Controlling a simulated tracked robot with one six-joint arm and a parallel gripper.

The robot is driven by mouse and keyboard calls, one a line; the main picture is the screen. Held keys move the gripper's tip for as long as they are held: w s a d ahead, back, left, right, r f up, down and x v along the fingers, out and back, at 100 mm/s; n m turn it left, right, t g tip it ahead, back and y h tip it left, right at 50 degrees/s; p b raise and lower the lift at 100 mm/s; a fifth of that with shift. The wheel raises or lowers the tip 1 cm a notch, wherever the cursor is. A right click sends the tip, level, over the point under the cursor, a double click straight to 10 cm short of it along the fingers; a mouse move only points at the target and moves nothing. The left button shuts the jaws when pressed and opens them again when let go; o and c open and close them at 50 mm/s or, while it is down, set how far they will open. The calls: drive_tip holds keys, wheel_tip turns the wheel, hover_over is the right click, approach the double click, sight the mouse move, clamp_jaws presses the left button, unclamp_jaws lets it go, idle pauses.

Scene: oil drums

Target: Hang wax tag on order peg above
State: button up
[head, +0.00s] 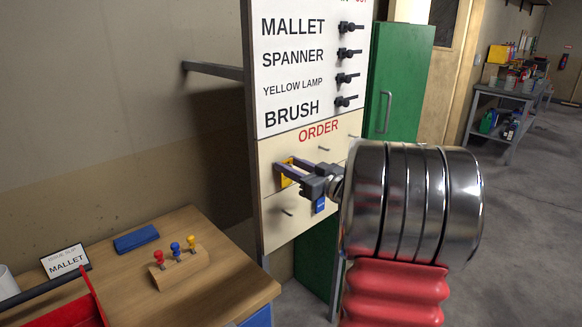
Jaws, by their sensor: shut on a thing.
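The board (272,215) stands upright, with a red ORDER heading (318,131) over its lower part. My gripper (284,169) is in front of this lower part, shut on a yellow tag (287,181) close to the board face. The jaws hide part of the tag, and I cannot tell whether it touches a peg. Bare pegs show under the heading, one upper peg (322,149) and one lower left peg (287,212). A blue tag (320,205) hangs low on the board, just below my gripper; its peg is hidden.
Several dark hooks (347,54) stick out beside the tool names. A wooden table (215,272) at lower left holds a MALLET card (66,262), a blue pad (137,240), a block of coloured stamps (180,268) and a red tray (70,310). A green cabinet (402,75) stands behind the board.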

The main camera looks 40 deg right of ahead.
drive_tip(key=o, duration=1.1)
drive_tip(key=shift+s, duration=0.1)
drive_tip(key=s, duration=1.3)
drive_tip(key=shift+s+d, duration=0.2)
drive_tip(key=shift+s, duration=0.1)
drive_tip(key=w+a+r+m+g+h, duration=0.35)
drive_tip(key=w+a+h, duration=0.35)
drive_tip(key=a, duration=0.3)
drive_tip(key=s+a+f+n+g+y, duration=0.1)
drive_tip(key=s+a+f+g+y, duration=0.1)
drive_tip(key=s+a, duration=0.4)
drive_tip(key=s+a+f+n+g+y, duration=0.1)
drive_tip(key=s+a+f+g, duration=0.3)
drive_tip(key=a, duration=0.8)
drive_tip(key=s+a+f+n+g+y, duration=0.1)
drive_tip(key=s+a+f+g+y, duration=0.2)
drive_tip(key=s+a+f, duration=0.3)
drive_tip(key=s+a, duration=0.1)
drive_tip(key=a, duration=0.3)
drive_tip(key=shift+s+f, duration=0.2)
drive_tip(key=shift+s, duration=0.2)
